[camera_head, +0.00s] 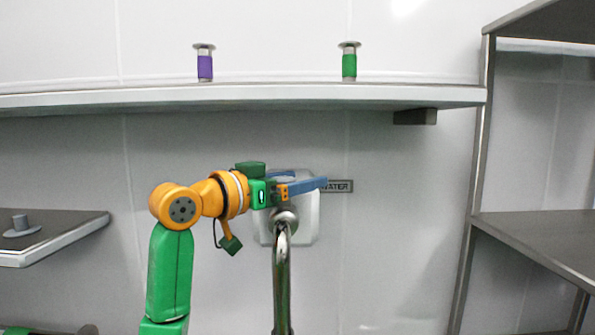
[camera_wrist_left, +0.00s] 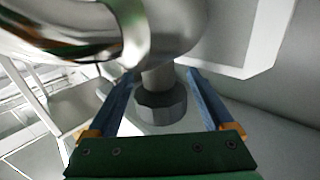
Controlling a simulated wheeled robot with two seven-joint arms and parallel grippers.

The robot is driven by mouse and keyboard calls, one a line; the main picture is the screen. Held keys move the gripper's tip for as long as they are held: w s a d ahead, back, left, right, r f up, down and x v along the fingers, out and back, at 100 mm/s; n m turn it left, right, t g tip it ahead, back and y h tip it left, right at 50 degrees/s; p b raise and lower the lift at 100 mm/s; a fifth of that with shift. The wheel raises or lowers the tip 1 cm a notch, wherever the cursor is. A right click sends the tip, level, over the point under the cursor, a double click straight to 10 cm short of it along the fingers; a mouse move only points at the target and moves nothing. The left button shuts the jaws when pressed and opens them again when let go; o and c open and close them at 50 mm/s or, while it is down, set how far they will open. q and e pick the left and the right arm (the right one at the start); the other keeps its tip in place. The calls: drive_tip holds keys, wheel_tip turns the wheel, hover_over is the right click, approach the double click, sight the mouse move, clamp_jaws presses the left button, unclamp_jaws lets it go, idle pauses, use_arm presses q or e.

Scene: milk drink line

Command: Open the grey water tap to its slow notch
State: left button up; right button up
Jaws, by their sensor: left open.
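The water tap has a curved chrome spout (camera_head: 282,275) in front of a pale wall plate (camera_head: 308,222); its body fills the top left of the left wrist view (camera_wrist_left: 150,25). A dark grey faceted knob (camera_wrist_left: 162,106) sits on a short stem below that body. My left gripper (camera_head: 308,181) is at the tap, in front of the plate. In the left wrist view my left gripper (camera_wrist_left: 160,78) is open, with one blue finger on each side of the knob. I cannot tell whether either finger touches it. In the head view the gripper hides the knob.
A WATER label (camera_head: 341,186) is on the wall just right of the gripper. A shelf (camera_head: 270,95) above holds a purple-banded item (camera_head: 205,67) and a green-banded item (camera_head: 349,66). A metal rack (camera_head: 540,240) stands at right, a side shelf (camera_head: 65,235) at left.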

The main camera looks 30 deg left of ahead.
use_arm(q)
drive_tip(key=shift+w+a+f, duration=0.1)
drive_tip(key=shift+a, duration=0.05)
drive_tip(key=shift+s, duration=0.2)
drive_tip(key=c, duration=0.7)
clamp_jaws()
drive_tip(key=shift+n+y, duration=0.3)
drive_tip(key=shift+a+n+y, duration=0.2)
drive_tip(key=shift+n+y, duration=0.6)
drive_tip(key=shift+y, duration=0.4)
drive_tip(key=shift+a+n+y+p, duration=0.15)
drive_tip(key=shift+a+n+y, duration=0.1)
drive_tip(key=shift+n+y, duration=0.9)
drive_tip(key=shift+a+n+y+p, duration=0.2)
drive_tip(key=shift+n+y, duration=0.45)
drive_tip(key=shift+y, duration=1.3)
